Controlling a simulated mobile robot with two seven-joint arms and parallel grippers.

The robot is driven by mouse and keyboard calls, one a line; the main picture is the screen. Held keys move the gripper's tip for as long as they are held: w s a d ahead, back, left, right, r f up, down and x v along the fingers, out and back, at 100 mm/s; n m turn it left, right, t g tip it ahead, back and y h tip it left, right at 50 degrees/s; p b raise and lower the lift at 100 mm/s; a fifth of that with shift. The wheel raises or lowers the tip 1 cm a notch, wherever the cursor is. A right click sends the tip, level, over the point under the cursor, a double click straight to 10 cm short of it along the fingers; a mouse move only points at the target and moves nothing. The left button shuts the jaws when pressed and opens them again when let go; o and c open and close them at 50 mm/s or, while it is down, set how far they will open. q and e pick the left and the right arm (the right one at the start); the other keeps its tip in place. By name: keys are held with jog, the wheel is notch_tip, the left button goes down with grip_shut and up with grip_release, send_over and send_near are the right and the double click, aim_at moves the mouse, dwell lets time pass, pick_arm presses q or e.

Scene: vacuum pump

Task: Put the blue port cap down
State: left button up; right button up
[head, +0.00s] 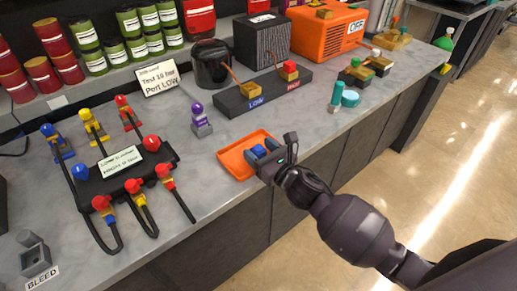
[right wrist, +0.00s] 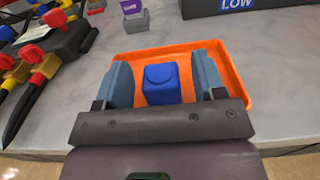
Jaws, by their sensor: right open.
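The blue port cap (right wrist: 161,84) is in the orange tray (right wrist: 236,76), between the open fingers of my right gripper (right wrist: 165,82). In the right wrist view gaps show on both sides of the cap, so the fingers appear not to touch it. In the head view the cap (head: 258,151) shows as a small blue block in the tray (head: 231,166), with my right gripper (head: 263,154) over the tray's right part. The cap's lower part is partly hidden by the gripper body. My left gripper is not in view.
A black manifold (head: 125,172) with several coloured valves and hoses stands to the left. A purple-topped fitting (head: 200,121) and a black LOW block (head: 262,94) stand behind the tray. Bare counter (head: 190,185) lies left of the tray. The counter's front edge is close to the tray.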

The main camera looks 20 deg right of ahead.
jog(key=v, duration=1.1)
jog(key=s+d+f+n+g+h, duration=0.3)
jog(key=s+f+n, duration=0.5)
jog(key=n, duration=0.8)
jog(key=s+d+f+n+g+h, duration=0.3)
jog(key=s+f+n, duration=0.5)
jog(key=n, duration=0.9)
jog(key=shift+d+f, duration=0.15)
jog(key=shift+f, duration=0.05)
